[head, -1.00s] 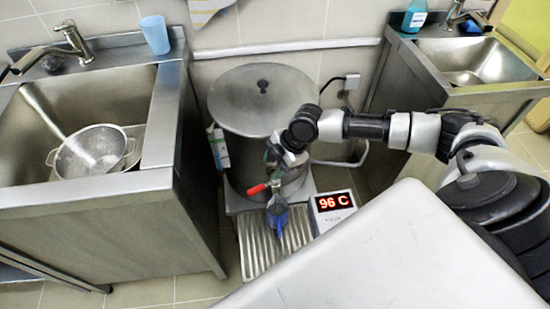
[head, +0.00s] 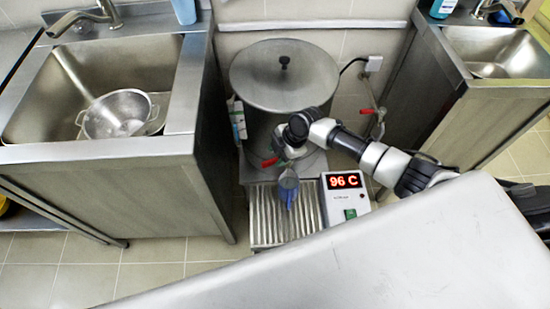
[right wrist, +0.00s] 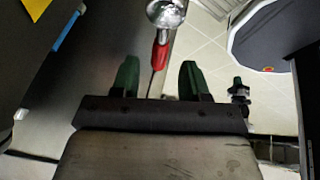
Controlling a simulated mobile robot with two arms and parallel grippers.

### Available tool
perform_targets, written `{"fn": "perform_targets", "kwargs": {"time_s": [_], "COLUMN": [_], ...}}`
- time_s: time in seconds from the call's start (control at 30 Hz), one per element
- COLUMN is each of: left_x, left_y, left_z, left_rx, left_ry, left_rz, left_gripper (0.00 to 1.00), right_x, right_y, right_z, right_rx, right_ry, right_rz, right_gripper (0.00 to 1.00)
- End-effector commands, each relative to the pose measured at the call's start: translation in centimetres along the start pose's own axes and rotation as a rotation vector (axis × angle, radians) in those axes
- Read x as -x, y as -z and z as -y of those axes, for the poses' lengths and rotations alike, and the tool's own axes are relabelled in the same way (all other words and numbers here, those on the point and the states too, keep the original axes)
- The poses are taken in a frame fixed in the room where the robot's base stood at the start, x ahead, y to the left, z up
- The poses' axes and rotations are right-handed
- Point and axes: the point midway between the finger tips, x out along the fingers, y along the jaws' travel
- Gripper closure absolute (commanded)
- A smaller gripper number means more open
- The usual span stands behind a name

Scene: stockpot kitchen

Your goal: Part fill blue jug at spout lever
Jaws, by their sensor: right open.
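The blue jug (head: 288,188) stands upright on the ribbed drip tray (head: 262,212) in front of the stockpot (head: 284,85), under the tap. The red spout lever (head: 270,162) sticks out to the left just above the jug in the head view. My right gripper (head: 284,153) is at the tap, close to the lever. In the right wrist view the open green fingertips (right wrist: 160,70) stand apart, with the red lever (right wrist: 160,56) showing between and just beyond them. No contact with it can be made out. The spout itself and the jug's water level are hidden. My left gripper is not in view.
A control box (head: 346,198) reading 96 C stands right of the drip tray. A sink with a colander (head: 117,114) is on the left, another sink (head: 487,55) on the right. A second red handle (head: 367,111) is on the wall pipe. A grey surface (head: 400,250) fills the lower right.

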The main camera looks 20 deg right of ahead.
Motion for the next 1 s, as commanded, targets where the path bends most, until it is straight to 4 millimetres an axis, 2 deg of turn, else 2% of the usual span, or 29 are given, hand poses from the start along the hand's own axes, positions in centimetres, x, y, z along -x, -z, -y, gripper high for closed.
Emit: {"fn": "perform_targets", "kwargs": {"time_s": [0.1,0.2,0.57,0.87,1.0], "left_x": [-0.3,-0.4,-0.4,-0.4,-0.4], "left_y": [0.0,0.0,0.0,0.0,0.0], "left_z": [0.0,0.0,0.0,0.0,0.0], "left_rx": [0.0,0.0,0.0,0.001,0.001], "left_ry": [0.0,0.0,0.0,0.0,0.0], "left_rz": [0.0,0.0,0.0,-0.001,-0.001], "left_gripper": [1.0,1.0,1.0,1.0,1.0], "right_x": [-1.8,-2.6,-3.0,-3.0,-3.0], "right_y": [0.0,0.0,0.0,0.0,0.0], "right_z": [0.0,0.0,0.0,0.0,0.0], "right_rx": [-0.001,0.001,0.001,0.001,0.001], "right_ry": [0.0,0.001,-0.001,0.0,0.0], "right_rz": [0.0,0.001,0.001,0.001,0.001], "right_gripper": [0.55,0.55,0.55,1.0,1.0]}}
